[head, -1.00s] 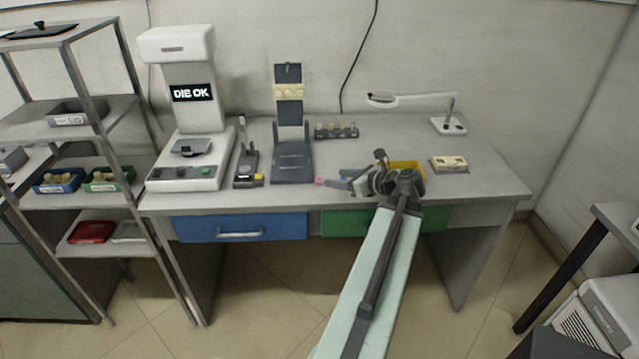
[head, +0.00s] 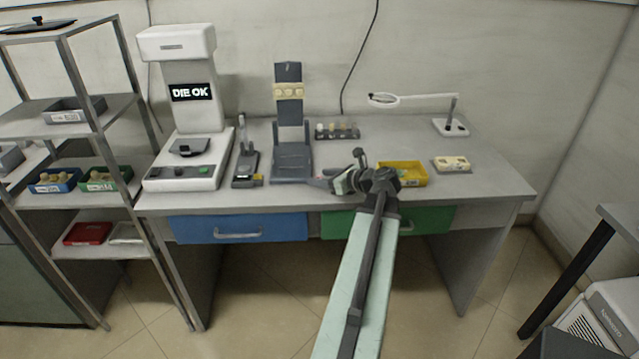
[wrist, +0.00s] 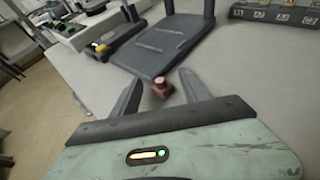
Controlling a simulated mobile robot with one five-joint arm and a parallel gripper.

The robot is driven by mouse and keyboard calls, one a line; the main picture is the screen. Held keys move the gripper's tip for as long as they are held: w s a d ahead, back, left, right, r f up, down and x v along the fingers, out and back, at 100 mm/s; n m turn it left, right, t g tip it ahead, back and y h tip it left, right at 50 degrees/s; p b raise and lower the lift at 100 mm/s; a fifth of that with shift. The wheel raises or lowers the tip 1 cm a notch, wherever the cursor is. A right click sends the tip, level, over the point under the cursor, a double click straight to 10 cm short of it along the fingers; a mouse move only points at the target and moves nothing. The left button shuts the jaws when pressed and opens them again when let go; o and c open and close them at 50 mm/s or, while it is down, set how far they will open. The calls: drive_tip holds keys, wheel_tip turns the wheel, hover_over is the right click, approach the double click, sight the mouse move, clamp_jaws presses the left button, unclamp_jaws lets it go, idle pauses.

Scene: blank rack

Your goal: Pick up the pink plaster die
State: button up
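The pink plaster die (wrist: 162,87) stands on the table in the wrist view, a small reddish-pink piece just in front of the grey stand's base. My gripper (wrist: 158,84) is open, with one finger on each side of the die in that view. I cannot tell whether either finger touches it. In the head view my gripper (head: 322,182) is low over the table, right of the stand's base, and it mostly hides the die.
The grey stand (head: 292,163) is close beyond the die. A dark rack with several small dies (head: 337,131) is behind. A yellow tray (head: 412,180) is right of my gripper. A scanner reading "DIE OK" (head: 188,110) stands left. Bare table (head: 390,140) lies behind the tray.

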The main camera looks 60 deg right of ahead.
clamp_jaws()
wheel_tip(320, 180, up, 10)
drive_tip(key=p, duration=1)
